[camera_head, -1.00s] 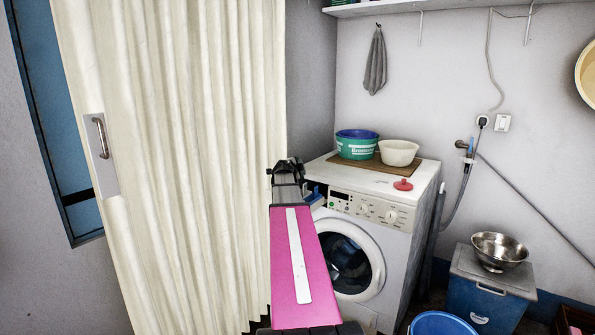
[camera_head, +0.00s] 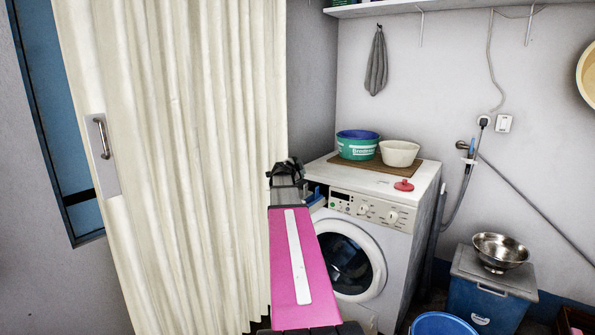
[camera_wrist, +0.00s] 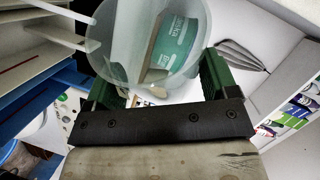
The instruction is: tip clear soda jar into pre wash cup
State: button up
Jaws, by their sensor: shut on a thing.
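A clear, see-through jar (camera_wrist: 112,55) fills the upper middle of the wrist view. My gripper (camera_wrist: 158,85) has green fingers and is shut on the jar, one finger on each side. In the head view the dark end of my arm (camera_head: 287,172) is beside the washing machine's front left corner, and the jar cannot be made out there. The machine's blue-edged detergent drawer (camera_head: 317,197) stands open by that corner. Its white compartments (camera_wrist: 38,45) show at the left of the wrist view, left of the jar. I cannot tell which one is the pre wash cup. No pouring contents are visible.
The washing machine (camera_head: 410,215) carries a green tub (camera_head: 357,150), a cream bowl (camera_head: 398,153) and a red lid (camera_head: 403,185). A cream curtain (camera_head: 180,150) hangs left of my arm. A metal bowl (camera_head: 500,248) stands on a blue bin at right.

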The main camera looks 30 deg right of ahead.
jog(key=shift+a+r+n+h, duration=0.1)
jog(key=shift+a+n+h, duration=0.05)
jog(key=shift+n+h, duration=0.15)
jog(key=shift+s+d+f+m+y, duration=0.2)
jog(key=shift+d+m+y, duration=0.25)
jog(key=shift+m+y, duration=0.2)
jog(key=shift+s+d+f+m+y, duration=0.1)
jog(key=shift+d+f+m+y, duration=0.3)
jog(key=shift+m, duration=0.25)
jog(key=shift+s, duration=0.1)
